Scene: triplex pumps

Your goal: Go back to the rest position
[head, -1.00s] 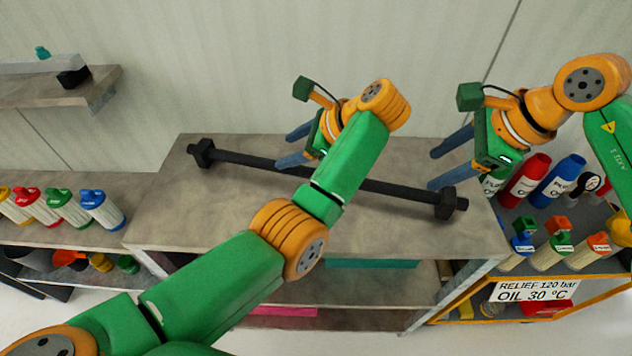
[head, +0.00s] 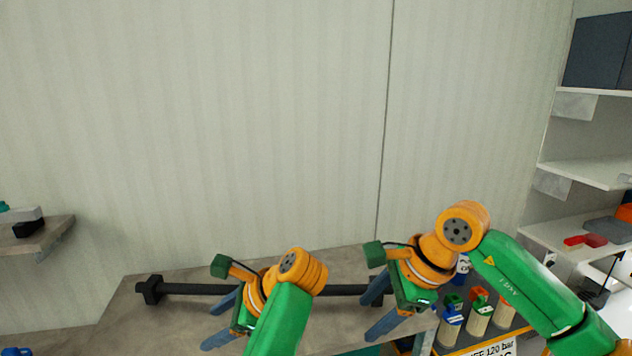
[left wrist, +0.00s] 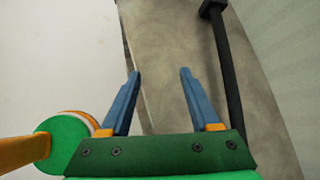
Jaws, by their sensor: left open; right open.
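My left gripper (head: 221,320) is open and empty over the bench top, in front of a black bar. In the left wrist view its two blue fingers (left wrist: 160,74) stand apart with nothing between them. My right gripper (head: 373,308) is open near the right end of the bench, its fingers apart. The black bar (head: 185,288) lies along the grey bench top (head: 118,318) with a block at its left end. My arms hide parts of the bar. In the left wrist view the bar (left wrist: 228,60) runs to the right of the fingers, apart from them.
Several bottles with coloured caps (head: 478,315) stand at the right, behind my right arm. White wall shelves (head: 590,172) are at the far right and a small shelf (head: 40,238) at the left. The wall above the bench is clear.

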